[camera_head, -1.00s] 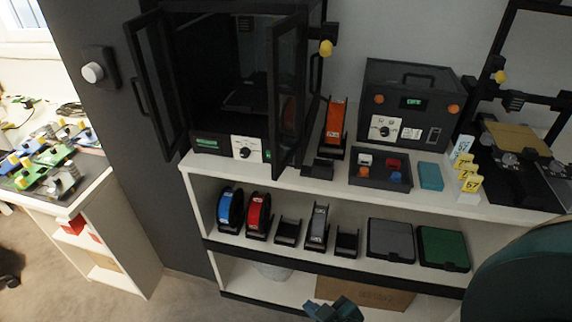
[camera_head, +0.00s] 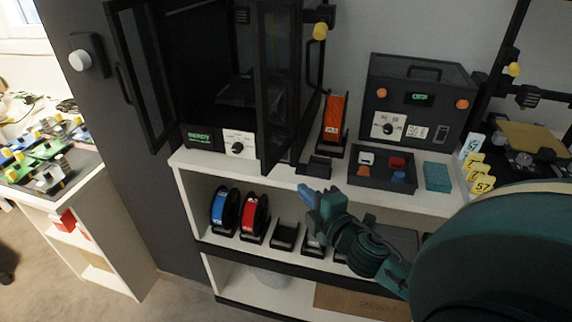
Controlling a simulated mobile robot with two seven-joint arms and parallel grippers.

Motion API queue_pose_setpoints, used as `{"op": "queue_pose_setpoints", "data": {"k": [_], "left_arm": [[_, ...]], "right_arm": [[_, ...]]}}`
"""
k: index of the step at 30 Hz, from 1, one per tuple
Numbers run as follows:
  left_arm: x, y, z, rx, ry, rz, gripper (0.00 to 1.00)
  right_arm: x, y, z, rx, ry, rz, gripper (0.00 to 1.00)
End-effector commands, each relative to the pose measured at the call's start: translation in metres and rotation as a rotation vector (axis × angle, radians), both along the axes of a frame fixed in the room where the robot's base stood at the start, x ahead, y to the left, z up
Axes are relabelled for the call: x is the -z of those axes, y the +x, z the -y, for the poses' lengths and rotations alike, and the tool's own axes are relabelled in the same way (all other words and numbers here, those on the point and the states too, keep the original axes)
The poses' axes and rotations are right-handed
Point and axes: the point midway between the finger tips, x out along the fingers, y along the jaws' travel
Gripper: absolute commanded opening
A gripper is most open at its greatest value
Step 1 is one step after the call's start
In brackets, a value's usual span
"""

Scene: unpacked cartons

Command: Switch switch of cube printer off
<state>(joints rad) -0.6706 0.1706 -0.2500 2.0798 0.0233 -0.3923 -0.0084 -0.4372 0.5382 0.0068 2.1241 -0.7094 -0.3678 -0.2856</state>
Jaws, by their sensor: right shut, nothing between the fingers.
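The cube printer (camera_head: 202,92) is a black box-shaped enclosure on the top shelf at the left, with both glazed doors open. Its front strip has a lit green display (camera_head: 199,138) and a white panel with a black knob (camera_head: 238,146). The strip right of that panel is covered by the right door (camera_head: 279,90), so I cannot see a switch there. My right gripper (camera_head: 307,192) is shut and empty. It shows in front of the shelf's front edge, below and right of the printer, apart from it. My left gripper is not in view.
The shelf unit (camera_head: 225,172) carries an orange spool (camera_head: 335,118), a parts tray (camera_head: 383,182), a teal block (camera_head: 438,177), yellow number tags (camera_head: 477,172) and a dark box with a display and knob (camera_head: 415,100). The open right door juts forward.

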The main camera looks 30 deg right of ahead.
Motion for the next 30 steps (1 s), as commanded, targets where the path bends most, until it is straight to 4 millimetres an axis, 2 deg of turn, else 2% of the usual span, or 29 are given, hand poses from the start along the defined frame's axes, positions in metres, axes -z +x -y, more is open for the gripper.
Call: {"op": "queue_pose_setpoints", "data": {"k": [5, 8, 21, 24, 30], "left_arm": [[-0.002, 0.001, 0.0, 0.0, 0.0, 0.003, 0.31], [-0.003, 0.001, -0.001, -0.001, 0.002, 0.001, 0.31], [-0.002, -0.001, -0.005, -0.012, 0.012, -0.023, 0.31], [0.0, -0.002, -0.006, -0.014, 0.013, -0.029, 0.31], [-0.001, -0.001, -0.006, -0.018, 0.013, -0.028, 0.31]], "right_arm": [[0.001, 0.006, 0.001, 0.001, 0.002, -0.001, 0.0], [0.001, 0.019, 0.002, 0.001, 0.002, 0.0, 0.0], [0.008, 0.103, 0.008, 0.002, 0.003, 0.0, 0.0], [0.011, 0.112, 0.022, 0.004, 0.001, -0.002, 0.0], [0.014, 0.123, 0.035, 0.001, 0.003, -0.002, 0.0]]}}
